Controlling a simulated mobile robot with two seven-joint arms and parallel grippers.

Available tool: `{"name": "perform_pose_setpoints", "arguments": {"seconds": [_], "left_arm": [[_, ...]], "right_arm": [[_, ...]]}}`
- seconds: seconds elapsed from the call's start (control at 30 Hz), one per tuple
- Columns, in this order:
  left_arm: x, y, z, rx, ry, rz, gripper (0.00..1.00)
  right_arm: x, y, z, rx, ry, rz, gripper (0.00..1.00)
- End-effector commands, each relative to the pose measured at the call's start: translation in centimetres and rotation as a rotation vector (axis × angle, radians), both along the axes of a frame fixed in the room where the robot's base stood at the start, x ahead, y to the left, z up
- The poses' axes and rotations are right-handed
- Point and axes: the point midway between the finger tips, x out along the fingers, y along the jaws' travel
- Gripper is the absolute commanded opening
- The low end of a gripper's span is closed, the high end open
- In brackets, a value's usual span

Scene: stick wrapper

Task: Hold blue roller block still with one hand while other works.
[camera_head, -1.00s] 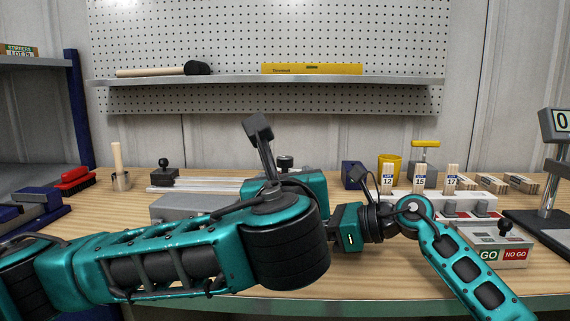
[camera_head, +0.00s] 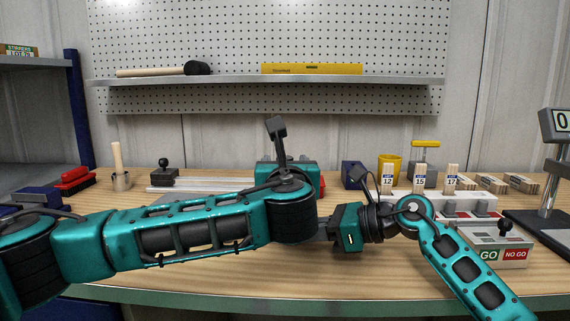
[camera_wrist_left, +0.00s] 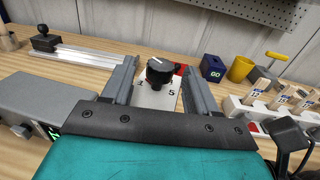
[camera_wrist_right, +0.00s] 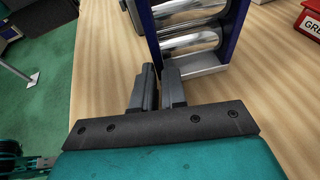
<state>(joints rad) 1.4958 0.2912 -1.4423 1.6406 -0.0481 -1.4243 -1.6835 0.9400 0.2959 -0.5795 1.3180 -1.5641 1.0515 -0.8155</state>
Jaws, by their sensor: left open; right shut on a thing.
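The blue roller block (camera_wrist_right: 152,42) shows in the right wrist view, with blue side walls and shiny rollers between them. My right gripper (camera_wrist_right: 160,80) is shut on the near end of its left blue wall. In the head view my left arm hides the block and the right fingertips. My left gripper (camera_wrist_left: 157,80) is open and empty in the left wrist view. A black dial knob (camera_wrist_left: 160,70) on a pale numbered plate (camera_wrist_left: 153,97) shows between its fingers; I cannot tell whether they touch it. The left fingertips are hidden in the head view.
A grey box (camera_wrist_left: 45,100) lies left of my left gripper. A dark blue box (camera_head: 353,175), a yellow cup (camera_head: 389,168) and a white rack (camera_head: 455,204) with numbered wooden sticks stand to the right. A GO/NO GO gauge (camera_head: 500,240) is nearer. The front table strip is mostly clear.

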Motion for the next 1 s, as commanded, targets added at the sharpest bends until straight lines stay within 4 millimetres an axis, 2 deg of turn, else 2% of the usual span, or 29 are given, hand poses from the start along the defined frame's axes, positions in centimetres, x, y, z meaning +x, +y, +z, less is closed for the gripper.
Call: {"name": "perform_pose_setpoints", "arguments": {"seconds": [0.13, 0.47, 1.0], "left_arm": [[0.90, 0.08, 0.00, 0.000, 0.000, 0.000, 0.59], [1.06, 0.08, 0.01, 0.000, 0.000, 0.000, 0.58], [1.04, 0.11, 0.00, 0.000, 0.000, 0.000, 0.06]], "right_arm": [[0.04, -0.06, -0.07, -0.001, 0.001, -0.002, 0.00], [0.04, -0.06, -0.07, -0.001, 0.001, -0.002, 0.00], [0.04, -0.06, -0.08, -0.001, 0.001, -0.002, 0.00]]}}
